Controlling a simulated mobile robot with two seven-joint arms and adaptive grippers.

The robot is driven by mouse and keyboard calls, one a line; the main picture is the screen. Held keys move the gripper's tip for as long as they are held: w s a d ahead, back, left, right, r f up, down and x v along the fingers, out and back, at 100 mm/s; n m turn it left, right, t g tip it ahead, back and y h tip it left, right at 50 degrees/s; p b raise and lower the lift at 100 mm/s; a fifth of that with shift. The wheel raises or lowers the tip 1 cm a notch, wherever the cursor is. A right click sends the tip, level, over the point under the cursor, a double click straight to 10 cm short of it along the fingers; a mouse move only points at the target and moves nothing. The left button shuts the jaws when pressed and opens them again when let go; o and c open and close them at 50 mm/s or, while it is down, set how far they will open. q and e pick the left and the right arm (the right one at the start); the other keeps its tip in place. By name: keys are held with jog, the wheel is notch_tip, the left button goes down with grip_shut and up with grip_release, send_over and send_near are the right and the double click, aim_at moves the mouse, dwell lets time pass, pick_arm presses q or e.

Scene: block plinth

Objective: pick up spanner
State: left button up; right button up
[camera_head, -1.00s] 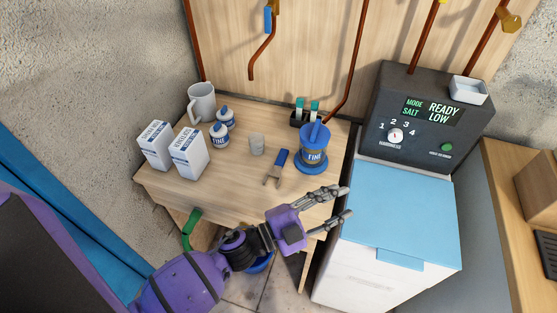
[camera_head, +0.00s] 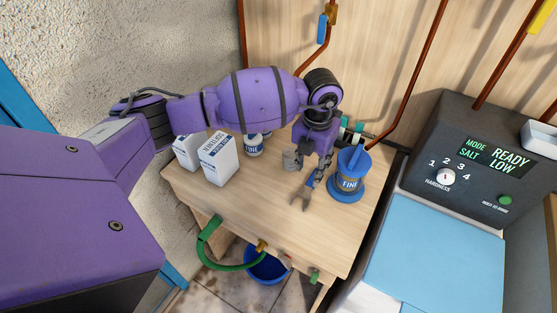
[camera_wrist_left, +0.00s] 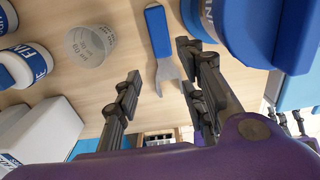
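The spanner has a blue handle and a grey forked jaw. It lies on the wooden table (camera_head: 240,205). In the head view only its jaw (camera_head: 301,198) shows clearly, since my left gripper (camera_head: 308,180) hides the handle. In the left wrist view the whole spanner (camera_wrist_left: 158,42) lies ahead, between the lines of the fingers. My left gripper (camera_wrist_left: 160,64) is open and empty, pointing down above the spanner and apart from it. Small dark fingers (camera_wrist_left: 287,118) at the right edge of the wrist view look like my right gripper; their opening is unclear.
A blue FINE tin (camera_head: 349,181) on a blue base stands close right of the spanner. A clear measuring cup (camera_wrist_left: 90,42) stands close on the other side. White cartons (camera_head: 218,160) and a FINE bottle (camera_head: 254,145) are further left.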

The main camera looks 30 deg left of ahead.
aim_at(310, 183)
pick_arm(q)
jog(key=f, duration=0.6)
jog(key=shift+w+d+f, duration=0.2)
jog(key=shift+w+f, duration=0.1)
jog(key=shift+w, duration=0.05)
grip_shut()
